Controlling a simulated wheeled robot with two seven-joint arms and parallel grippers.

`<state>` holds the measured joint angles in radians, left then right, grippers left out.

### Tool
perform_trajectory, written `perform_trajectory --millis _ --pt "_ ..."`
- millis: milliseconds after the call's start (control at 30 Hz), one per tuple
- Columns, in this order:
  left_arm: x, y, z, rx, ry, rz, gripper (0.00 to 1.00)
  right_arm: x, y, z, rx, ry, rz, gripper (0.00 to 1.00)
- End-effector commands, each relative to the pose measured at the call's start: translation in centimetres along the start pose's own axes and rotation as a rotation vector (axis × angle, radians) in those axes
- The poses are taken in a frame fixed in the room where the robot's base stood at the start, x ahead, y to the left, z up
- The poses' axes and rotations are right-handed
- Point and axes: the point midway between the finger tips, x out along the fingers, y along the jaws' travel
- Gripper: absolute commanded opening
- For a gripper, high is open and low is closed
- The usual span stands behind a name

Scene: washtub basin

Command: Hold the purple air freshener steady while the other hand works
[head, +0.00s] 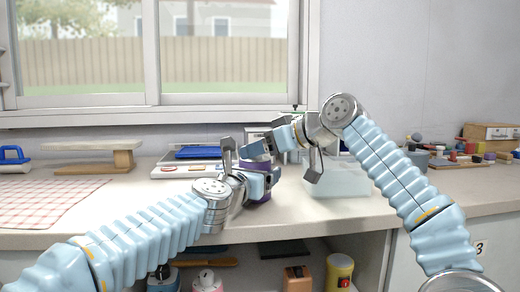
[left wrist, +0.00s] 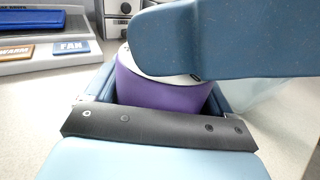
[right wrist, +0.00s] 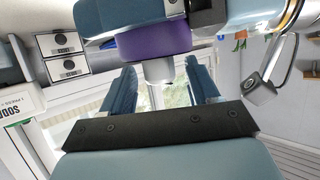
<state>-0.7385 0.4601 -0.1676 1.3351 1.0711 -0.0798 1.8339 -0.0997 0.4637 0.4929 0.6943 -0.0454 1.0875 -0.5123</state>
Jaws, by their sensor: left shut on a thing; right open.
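The purple air freshener (head: 262,194) stands on the counter, largely covered by my grippers in the head view. My left gripper (head: 261,183) is shut around its purple body (left wrist: 165,98), one finger on each side, in the left wrist view. My right gripper (head: 268,148) is open above it, and one of its blue fingers hides much of the white top in the left wrist view. The upturned right wrist view shows the pale nozzle (right wrist: 158,70) between the two open fingers; I cannot tell whether either touches it.
A translucent pale tub (head: 340,182) stands close on the right, behind my right wrist. A panel with a blue tray (head: 205,152) lies behind on the left. A checked cloth (head: 45,200) and a wooden stand (head: 95,158) are at far left. The counter's front edge is near.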

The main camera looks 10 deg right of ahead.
Motion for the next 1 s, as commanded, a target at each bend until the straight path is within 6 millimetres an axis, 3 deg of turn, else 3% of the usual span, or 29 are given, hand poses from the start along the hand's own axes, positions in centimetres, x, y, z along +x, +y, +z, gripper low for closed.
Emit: perform_trajectory --millis 167,267,700,1000 --pt "0.0 0.1 0.0 0.0 0.0 0.001 0.56 -0.4 0.0 -0.1 0.0 0.001 0.002 0.6" --pt "0.0 0.1 0.0 0.001 0.0 0.001 0.56 -1.6 0.1 -0.1 0.0 0.001 0.003 0.6" --pt "0.0 0.1 0.0 0.001 0.0 0.001 0.56 -10.6 0.1 0.0 0.001 0.001 0.003 0.6" --pt "0.0 0.1 0.0 0.001 0.0 0.002 0.56 -12.0 0.0 0.0 0.0 0.0 0.0 0.6"
